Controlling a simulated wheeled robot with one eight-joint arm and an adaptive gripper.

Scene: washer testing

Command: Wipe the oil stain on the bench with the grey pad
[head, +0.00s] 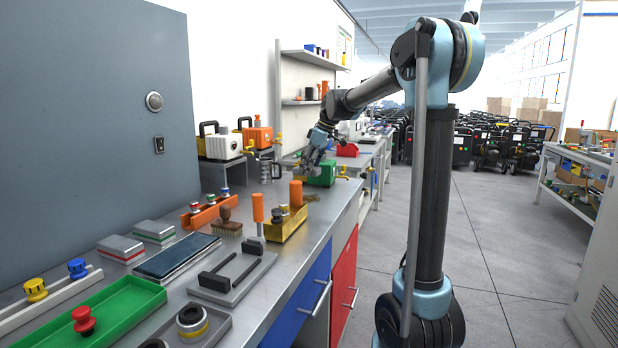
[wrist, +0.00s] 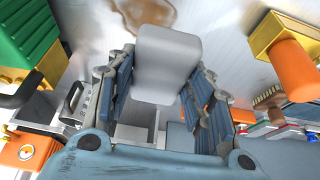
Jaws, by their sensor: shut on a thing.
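The grey pad (wrist: 166,70) is a pale, rounded block held between the blue-padded fingers of my gripper (wrist: 165,95) in the wrist view. The oil stain (wrist: 145,18) is a brown, glossy patch on the metal bench, just beyond the pad's far end. Part of it may be hidden behind the pad. The pad is hard to make out there. I cannot tell whether the pad touches the bench.
A metal mug (wrist: 73,98) and an orange box (wrist: 27,150) are at the wrist view's left. Bare bench lies around the stain.

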